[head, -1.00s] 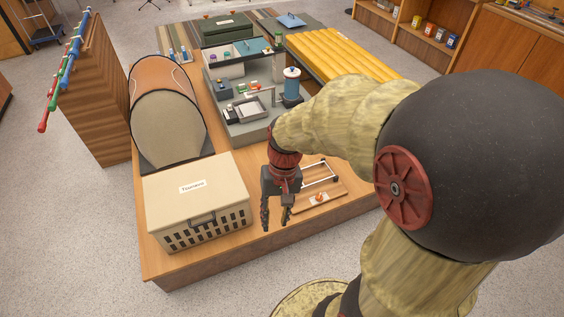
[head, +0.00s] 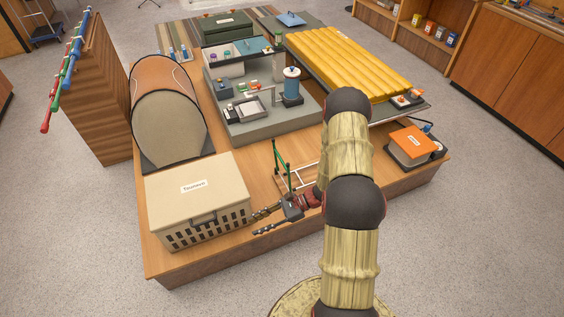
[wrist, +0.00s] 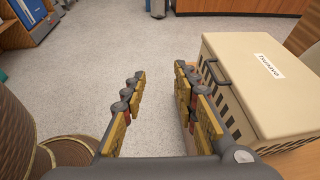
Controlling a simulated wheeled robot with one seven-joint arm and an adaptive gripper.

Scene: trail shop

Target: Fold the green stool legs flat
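The green stool legs (head: 276,156) stand up as a thin green frame near the middle of the wooden platform in the head view. A pale frame (head: 305,176) lies low beside them, partly hidden by my arm. My gripper (head: 255,226) is in front of the green legs, near the platform's front edge, with its fingers pointing left toward the cream crate. The fingers are apart and empty. In the wrist view my gripper (wrist: 160,70) shows open, with bare floor between the fingers. The stool is out of that view.
The lidded cream crate (head: 197,196) stands close left of my fingertips, and to their right in the wrist view (wrist: 262,85). A grey model stand (head: 262,125) is behind the legs. A yellow pad (head: 345,62) and an orange box (head: 412,142) are at the right.

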